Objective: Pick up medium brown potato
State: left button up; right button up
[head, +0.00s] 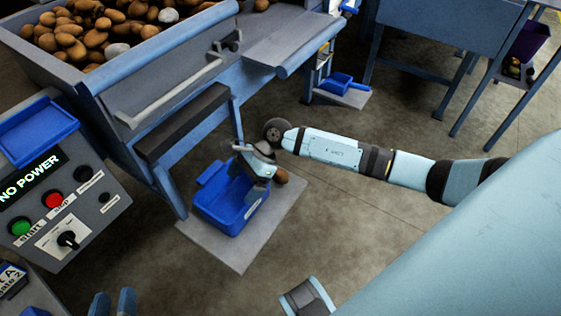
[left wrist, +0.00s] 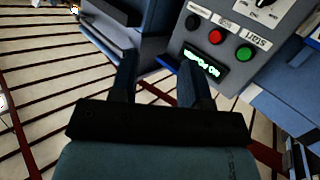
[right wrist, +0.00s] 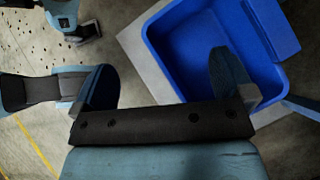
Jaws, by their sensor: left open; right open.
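Several brown potatoes (head: 75,35) of different sizes, with a few grey lumps, lie in the hopper at the upper left of the head view. A rounded brown thing (head: 281,176), perhaps a potato, shows just right of my right gripper (head: 252,166); I cannot tell what it rests on. The right gripper is open above the blue bin (head: 226,212). In the right wrist view nothing shows between its fingers (right wrist: 165,82), and the visible bin floor (right wrist: 205,45) looks empty. My left gripper (head: 113,302) is open and empty, facing the control panel in the left wrist view (left wrist: 160,78).
The blue bin stands on a grey mat (head: 243,255) on the floor. The control panel (head: 55,190) reads NO POWER and has a green and a red button. A smaller blue bin (head: 345,83) stands farther back. A purple bin (head: 530,40) is at the upper right. Floor right of the mat is clear.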

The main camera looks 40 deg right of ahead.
jog(key=w+d+f+n+h+b, duration=0.2)
jog(key=w+d+f+h, duration=0.15)
jog(key=d, duration=0.25)
jog(key=n+h+b, duration=0.2)
jog(key=h+b, duration=0.1)
jog(key=h, duration=0.2)
send_over(281, 172)
notch_tip(281, 172, down, 8)
jog(key=shift+s+a+r+b, duration=0.1)
jog(key=shift+s+b, duration=0.05)
jog(key=shift+b, duration=0.6)
jog(key=shift+f, duration=0.55)
jog(key=shift+f+b, duration=0.4)
jog(key=shift+f, duration=0.15)
notch_tip(281, 172, down, 4)
jog(key=shift+r+b, duration=0.1)
jog(key=shift+b, duration=0.65)
jog(key=shift+f, duration=0.25)
pick_arm(q)
jog(key=d+r+t+h, duration=0.1)
jog(key=d+t+h, duration=0.1)
jog(key=h, duration=0.1)
jog(key=shift+s+d+r+t, duration=0.1)
jog(key=shift+d+r+t, duration=0.25)
jog(key=shift+r+t, duration=0.05)
pick_arm(e)
jog(key=shift+r, duration=0.1)
jog(key=c, duration=1)
